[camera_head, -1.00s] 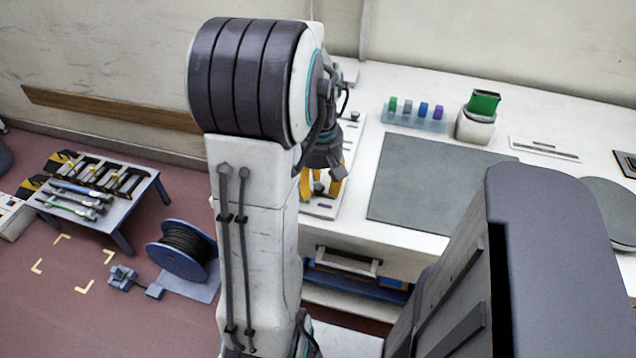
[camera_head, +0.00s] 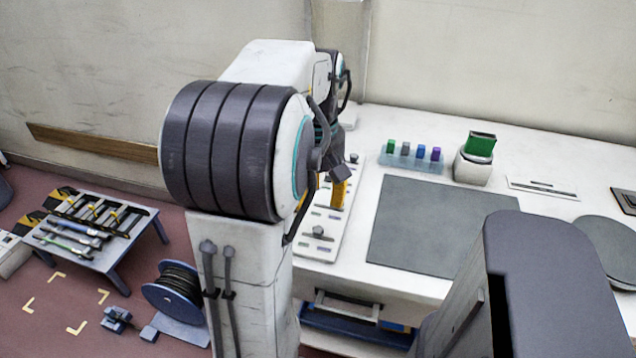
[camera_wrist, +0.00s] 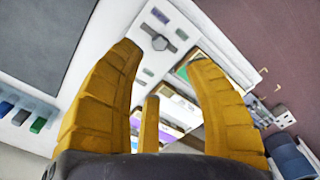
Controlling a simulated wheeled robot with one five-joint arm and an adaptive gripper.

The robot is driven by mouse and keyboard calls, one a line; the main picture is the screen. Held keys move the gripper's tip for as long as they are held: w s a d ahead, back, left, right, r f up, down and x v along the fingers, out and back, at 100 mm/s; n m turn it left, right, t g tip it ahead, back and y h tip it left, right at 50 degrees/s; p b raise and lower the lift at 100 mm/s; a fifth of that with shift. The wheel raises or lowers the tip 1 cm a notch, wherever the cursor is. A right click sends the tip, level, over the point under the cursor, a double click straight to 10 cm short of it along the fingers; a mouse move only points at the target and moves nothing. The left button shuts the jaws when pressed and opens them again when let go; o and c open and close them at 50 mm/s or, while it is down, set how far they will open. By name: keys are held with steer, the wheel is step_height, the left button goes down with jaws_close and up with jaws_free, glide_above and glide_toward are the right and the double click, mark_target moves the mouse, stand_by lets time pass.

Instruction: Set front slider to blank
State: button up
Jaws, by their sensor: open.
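A white slider panel (camera_head: 322,245) runs front to back along the left end of the bench, with small coloured labels too small to read. A dark front slider knob (camera_head: 318,232) sits near its front end. In the wrist view this knob (camera_wrist: 158,40) shows near the top, beyond the fingertips. My gripper (camera_wrist: 164,62) is open and empty, with yellow fingers spread above the panel and apart from the knob. In the head view my gripper (camera_head: 338,192) is partly hidden by my arm, as is the panel's middle. I cannot tell which setting the knob is at.
A grey mat (camera_head: 435,225) lies right of the panel. Behind it stand a rack (camera_head: 412,163) of coloured blocks and a white holder (camera_head: 472,168) with a green piece. An open drawer (camera_head: 350,325) is below. A tool table (camera_head: 95,240) and cable reel (camera_head: 180,295) stand left.

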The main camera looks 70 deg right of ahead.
steer(key=shift+r, duration=1.4)
steer(key=m+h, duration=0.1)
steer(key=m, duration=0.7)
glide_above(316, 232)
step_height(316, 232, down, 6)
steer(key=shift+r, duration=0.1)
steer(key=w+a+r+n+t+p, duration=0.1)
steer(key=w+a+r+n+p, duration=0.2)
steer(key=a, duration=0.7)
steer(key=w+a+r+n+t+p, duration=0.1)
steer(key=w+a+r+n+p, duration=0.1)
steer(key=w+a+n, duration=0.5)
steer(key=w+a+r+n+t+y+p, duration=0.1)
steer(key=w+a+r+n+p, duration=0.2)
steer(key=a, duration=1.1)
steer(key=shift+w+a+r+n+p, duration=0.3)
steer(key=shift+w+a+n+p, duration=0.05)
steer(key=shift+w+n, duration=0.7)
